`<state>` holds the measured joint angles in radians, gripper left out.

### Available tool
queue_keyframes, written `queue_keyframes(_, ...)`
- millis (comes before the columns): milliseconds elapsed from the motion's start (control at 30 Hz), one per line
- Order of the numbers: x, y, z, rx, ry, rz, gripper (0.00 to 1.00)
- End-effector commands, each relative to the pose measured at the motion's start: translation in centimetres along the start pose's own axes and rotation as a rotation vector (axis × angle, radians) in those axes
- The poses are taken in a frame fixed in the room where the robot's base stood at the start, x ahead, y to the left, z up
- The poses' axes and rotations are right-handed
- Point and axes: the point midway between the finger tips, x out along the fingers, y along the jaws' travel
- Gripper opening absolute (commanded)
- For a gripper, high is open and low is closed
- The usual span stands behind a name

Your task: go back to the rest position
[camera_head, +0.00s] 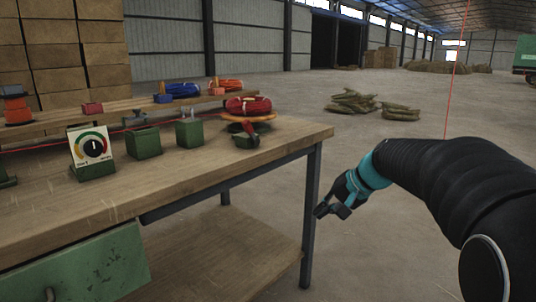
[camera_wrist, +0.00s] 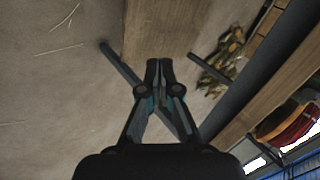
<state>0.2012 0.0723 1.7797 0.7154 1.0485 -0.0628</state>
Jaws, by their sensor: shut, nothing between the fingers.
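My gripper (camera_head: 334,209) is to the right of the workbench (camera_head: 200,190) in the head view, off the bench's right end and over the floor. It is shut and empty. In the wrist view my gripper (camera_wrist: 159,68) shows its two fingertips together with nothing between them. My arm reaches in from the right side of the head view, bent downward at the wrist.
On the bench stand a dial gauge (camera_head: 92,148), green blocks (camera_head: 143,142) and a red coil (camera_head: 248,105) on a round holder. A bench leg (camera_head: 311,215) is close to my gripper. Bundles (camera_head: 352,102) lie on the floor behind.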

Motion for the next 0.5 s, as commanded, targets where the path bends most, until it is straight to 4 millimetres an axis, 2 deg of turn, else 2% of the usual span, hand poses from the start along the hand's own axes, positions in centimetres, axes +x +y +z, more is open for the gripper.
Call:
queue_keyframes(33, -0.8, 1.1, 2.4, -0.028, 0.000, 0.064, 0.00)
queue_keyframes(200, -2.9, 5.4, 9.0, -0.138, 0.002, 0.259, 0.00)
queue_keyframes(500, -7.0, 11.1, 18.6, -0.358, 0.031, 0.489, 0.00)
